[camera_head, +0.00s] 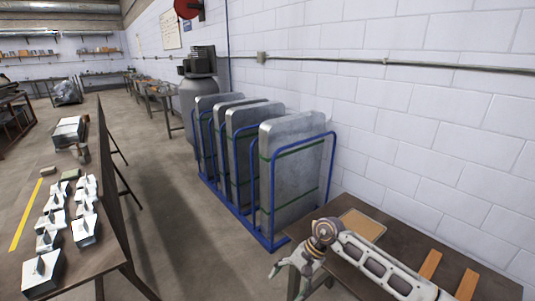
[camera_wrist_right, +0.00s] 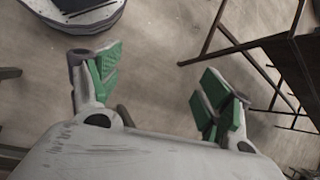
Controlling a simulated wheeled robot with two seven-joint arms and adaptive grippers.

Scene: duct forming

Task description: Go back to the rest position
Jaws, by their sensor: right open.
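My right arm comes in from the lower right in the head view, over a brown table (camera_head: 478,262) by the wall. My right gripper (camera_head: 288,278) is at the table's left end, pointing down and left. In the right wrist view, my right gripper (camera_wrist_right: 160,85) is open, its two green-padded fingers wide apart with only bare floor between them. It holds nothing. My left gripper is not in view.
A blue rack (camera_head: 250,228) with grey metal panels (camera_head: 290,170) stands behind the gripper along the white wall. At left, a table (camera_head: 75,262) holds several metal pieces beside a dark upright panel (camera_head: 110,190). The floor (camera_head: 185,250) between is clear.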

